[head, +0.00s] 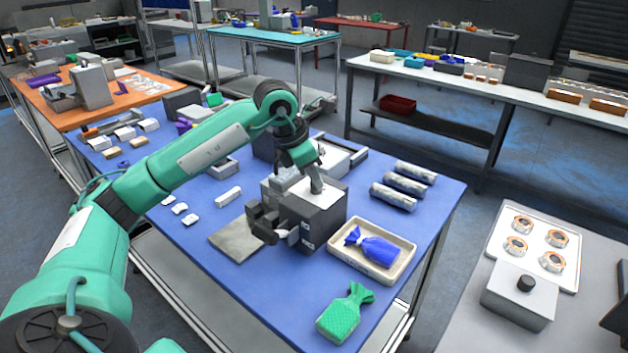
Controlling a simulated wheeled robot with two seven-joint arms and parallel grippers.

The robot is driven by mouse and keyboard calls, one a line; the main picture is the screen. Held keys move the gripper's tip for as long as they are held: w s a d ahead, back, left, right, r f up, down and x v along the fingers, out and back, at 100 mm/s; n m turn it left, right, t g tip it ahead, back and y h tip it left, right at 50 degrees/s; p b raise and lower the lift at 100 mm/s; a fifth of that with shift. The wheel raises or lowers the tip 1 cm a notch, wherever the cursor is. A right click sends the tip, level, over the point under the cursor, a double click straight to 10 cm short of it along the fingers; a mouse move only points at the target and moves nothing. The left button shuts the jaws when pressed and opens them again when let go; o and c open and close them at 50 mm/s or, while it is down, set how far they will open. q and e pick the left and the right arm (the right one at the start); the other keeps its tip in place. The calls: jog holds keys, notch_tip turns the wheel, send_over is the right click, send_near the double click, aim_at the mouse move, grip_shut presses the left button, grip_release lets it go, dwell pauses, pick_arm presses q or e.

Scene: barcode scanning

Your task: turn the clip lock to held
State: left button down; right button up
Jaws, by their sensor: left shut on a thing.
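A dark grey machine (321,217) with a pale top stands near the middle of the blue table. My left gripper (315,184) points down onto the top of this machine. It is shut on a small grey part there, which looks like the clip lock; the fingers hide most of it, so its setting cannot be told. Black jaw-like parts (263,222) stick out at the machine's left front. A blue bag (378,250) lies in a beige tray (400,271) to the right. A green bag (338,322) lies at the table's front. My right gripper is out of view.
Several grey rolls (403,184) lie behind the tray. A flat grey plate (232,240) and small white pieces (180,208) lie to the left. A grey bench at right holds a white ring tray (538,240) and a box with a black knob (525,283).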

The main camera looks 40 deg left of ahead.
pick_arm(q)
jog(key=shift+w+a+m+g, duration=0.1)
jog(key=shift+m+g, duration=0.2)
jog(key=shift+m, duration=0.6)
jog(key=m+h, duration=0.1)
jog(key=m, duration=0.1)
jog(key=shift+r+m+g, duration=0.1)
jog(key=shift+m+g, duration=0.3)
jog(key=m+g, duration=0.1)
jog(key=m, duration=0.2)
jog(key=shift+w+m+h+b, duration=0.1)
jog(key=shift+m+h+b, duration=0.2)
jog(key=shift+m+g, duration=0.6)
jog(key=shift+m, duration=0.4)
jog(key=shift+w+m, duration=0.1)
jog(key=shift+m, duration=0.5)
jog(key=shift+g, duration=0.3)
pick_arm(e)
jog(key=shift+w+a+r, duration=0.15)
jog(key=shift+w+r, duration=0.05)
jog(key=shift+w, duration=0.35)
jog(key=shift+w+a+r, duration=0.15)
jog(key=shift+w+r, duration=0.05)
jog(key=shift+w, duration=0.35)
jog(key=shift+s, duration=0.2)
pick_arm(q)
jog(key=c, duration=1.5)
grip_release()
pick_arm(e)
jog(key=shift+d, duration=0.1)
